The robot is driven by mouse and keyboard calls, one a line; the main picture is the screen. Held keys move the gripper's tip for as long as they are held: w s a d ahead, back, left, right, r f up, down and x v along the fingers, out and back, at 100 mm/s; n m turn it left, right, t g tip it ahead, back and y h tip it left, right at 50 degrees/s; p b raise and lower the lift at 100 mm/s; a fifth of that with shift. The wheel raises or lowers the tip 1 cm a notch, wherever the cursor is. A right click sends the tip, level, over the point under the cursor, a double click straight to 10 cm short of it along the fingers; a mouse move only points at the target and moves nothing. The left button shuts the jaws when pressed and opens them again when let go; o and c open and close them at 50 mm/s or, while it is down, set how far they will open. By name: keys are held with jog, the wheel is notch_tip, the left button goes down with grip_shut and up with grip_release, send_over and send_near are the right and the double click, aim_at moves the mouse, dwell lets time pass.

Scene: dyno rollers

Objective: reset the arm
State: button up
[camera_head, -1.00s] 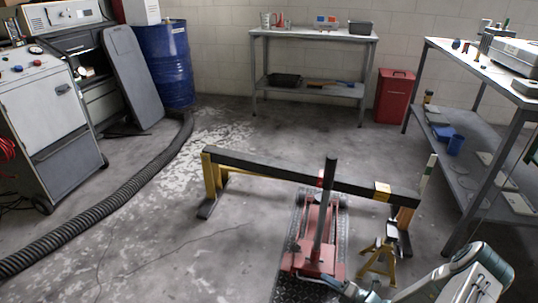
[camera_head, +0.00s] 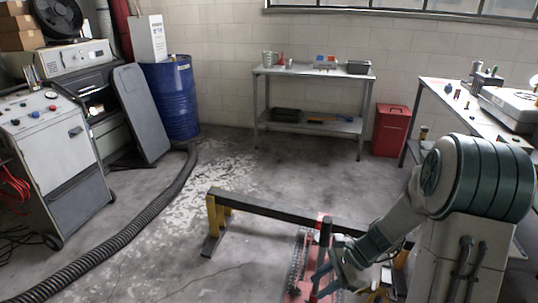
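My arm reaches in from the right, its large green-and-white joint in front of the right bench. My gripper (camera_head: 334,272) is low in the lower middle, close beside the dark upright handle (camera_head: 325,232) of a red floor jack (camera_head: 300,291). Whether it touches the handle I cannot tell. Its fingers are small and overlap the jack, so their opening is unclear. I see nothing clearly held.
A dark beam (camera_head: 262,211) on yellow stands crosses the floor behind the jack. A blue barrel (camera_head: 172,100), a back table (camera_head: 312,73), a red bin (camera_head: 390,130) and a ribbed hose (camera_head: 120,238) surround open floor. A cluttered bench (camera_head: 455,95) stands right.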

jog(key=s+r+n+t+h+p, duration=0.1)
jog(key=s+r+n+p, duration=0.3)
jog(key=r, duration=0.6)
jog(key=s+d+r+n+t+h+p, duration=0.1)
jog(key=s+r+n+h+p, duration=0.3)
jog(key=r, duration=0.6)
jog(key=s+r+n+t+h+p, duration=0.1)
jog(key=s+r+n+h+p, duration=0.2)
jog(key=r, duration=0.7)
jog(key=s+n+p, duration=0.2)
jog(key=n, duration=0.2)
jog(key=shift+s+d+r+n+t+p, duration=0.2)
jog(key=shift+r+n+t+p, duration=0.1)
jog(key=shift+p, duration=0.1)
jog(key=shift+o, duration=0.3)
